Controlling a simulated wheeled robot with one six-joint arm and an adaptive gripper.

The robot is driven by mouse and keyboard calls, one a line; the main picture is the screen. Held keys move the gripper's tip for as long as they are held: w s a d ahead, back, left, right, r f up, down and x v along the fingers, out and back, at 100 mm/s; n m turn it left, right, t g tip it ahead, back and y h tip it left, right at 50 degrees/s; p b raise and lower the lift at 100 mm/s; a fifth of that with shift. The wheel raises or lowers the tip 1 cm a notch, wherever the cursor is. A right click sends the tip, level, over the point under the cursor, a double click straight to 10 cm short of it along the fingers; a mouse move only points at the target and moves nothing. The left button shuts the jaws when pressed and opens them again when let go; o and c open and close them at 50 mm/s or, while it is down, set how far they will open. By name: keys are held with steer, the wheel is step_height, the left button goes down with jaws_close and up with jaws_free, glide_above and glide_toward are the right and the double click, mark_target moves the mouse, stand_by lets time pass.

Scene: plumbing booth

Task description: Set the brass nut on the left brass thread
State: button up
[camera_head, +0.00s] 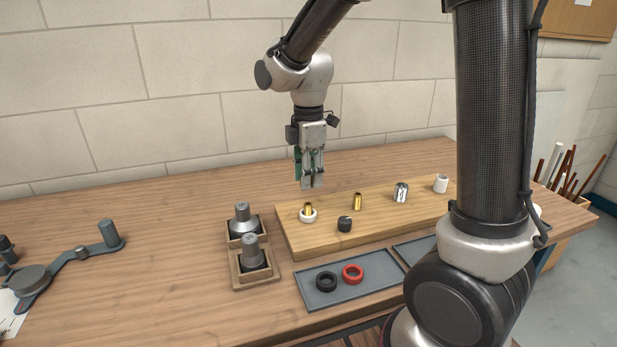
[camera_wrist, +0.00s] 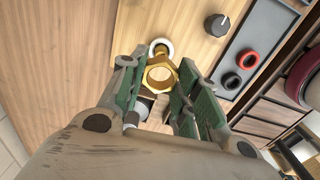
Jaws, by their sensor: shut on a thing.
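My gripper (camera_head: 312,183) is shut on the brass nut and hangs in the air above the left end of the wooden board (camera_head: 290,236). In the wrist view the nut (camera_wrist: 148,82) is a gold ring between the green-padded fingers of my gripper (camera_wrist: 158,78). I cannot make the nut out in the head view. The left brass thread (camera_head: 308,208) stands upright in a white collar on the board, below my gripper with a clear gap. In the wrist view its white collar (camera_wrist: 167,44) shows just beyond the nut, which partly covers the thread.
Another brass piece (camera_head: 357,201), a black knob (camera_head: 345,224), a chrome cylinder (camera_head: 401,192) and a white fitting (camera_head: 440,184) stand on the board. A grey tray (camera_head: 335,297) in front holds a black ring (camera_head: 326,281) and a red ring (camera_head: 352,274). Wooden holders with grey parts (camera_head: 252,260) stand left.

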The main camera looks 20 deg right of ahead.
mark_target(308, 204)
steer(key=shift+a, duration=0.1)
steer(key=shift+s+f, duration=0.1)
steer(key=shift+f, duration=3.35)
steer(key=m, duration=0.6)
steer(key=shift+f, duration=0.2)
steer(key=o, duration=1.1)
